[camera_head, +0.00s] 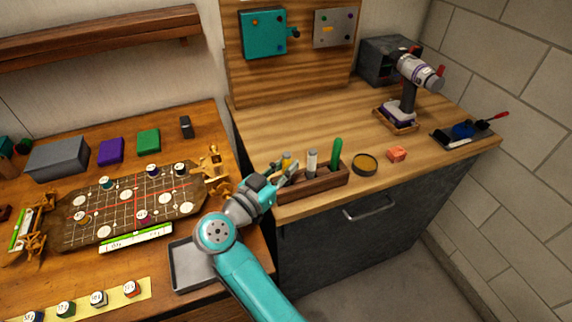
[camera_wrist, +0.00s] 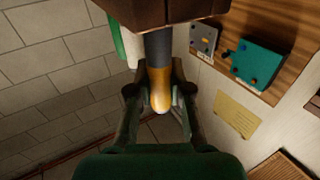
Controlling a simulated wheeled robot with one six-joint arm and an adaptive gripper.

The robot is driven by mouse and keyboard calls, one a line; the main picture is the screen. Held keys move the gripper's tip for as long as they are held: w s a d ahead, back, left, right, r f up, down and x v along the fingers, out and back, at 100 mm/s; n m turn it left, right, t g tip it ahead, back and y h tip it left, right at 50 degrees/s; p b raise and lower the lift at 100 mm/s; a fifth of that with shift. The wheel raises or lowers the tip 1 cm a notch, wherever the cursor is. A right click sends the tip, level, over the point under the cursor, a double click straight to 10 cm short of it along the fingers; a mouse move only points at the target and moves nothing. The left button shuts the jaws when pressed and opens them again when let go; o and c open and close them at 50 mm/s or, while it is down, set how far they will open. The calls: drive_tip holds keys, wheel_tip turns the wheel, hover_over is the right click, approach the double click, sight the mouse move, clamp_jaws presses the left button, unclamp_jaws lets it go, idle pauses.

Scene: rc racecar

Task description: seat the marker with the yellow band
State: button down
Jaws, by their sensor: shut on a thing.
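The marker with the yellow band (camera_wrist: 160,88) has a dark grey body and a yellow-orange rounded end. My gripper (camera_wrist: 160,100) is shut on it around the yellow part. In the head view my gripper (camera_head: 284,171) is at the left end of the brown wooden holder (camera_head: 318,187), and the yellow of the marker (camera_head: 287,158) shows above the fingers. In the wrist view the grey body meets the edge of the holder (camera_wrist: 165,12). I cannot tell how deep its hidden lower end sits. A white-grey marker (camera_head: 311,161) and a green one (camera_head: 336,151) stand upright in the holder.
A drill (camera_head: 405,88) stands farther back. A grey tray (camera_head: 190,266) and a game board (camera_head: 125,210) are on the left table. The counter behind the holder is clear.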

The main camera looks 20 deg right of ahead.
drive_tip(key=shift+s+f, duration=0.1)
drive_tip(key=shift+f, duration=0.85)
drive_tip(key=c, duration=1)
unclamp_jaws()
drive_tip(key=shift+d, duration=0.1)
drive_tip(key=v, duration=0.8)
drive_tip(key=shift+r, duration=0.5)
drive_tip(key=shift+s, duration=0.2)
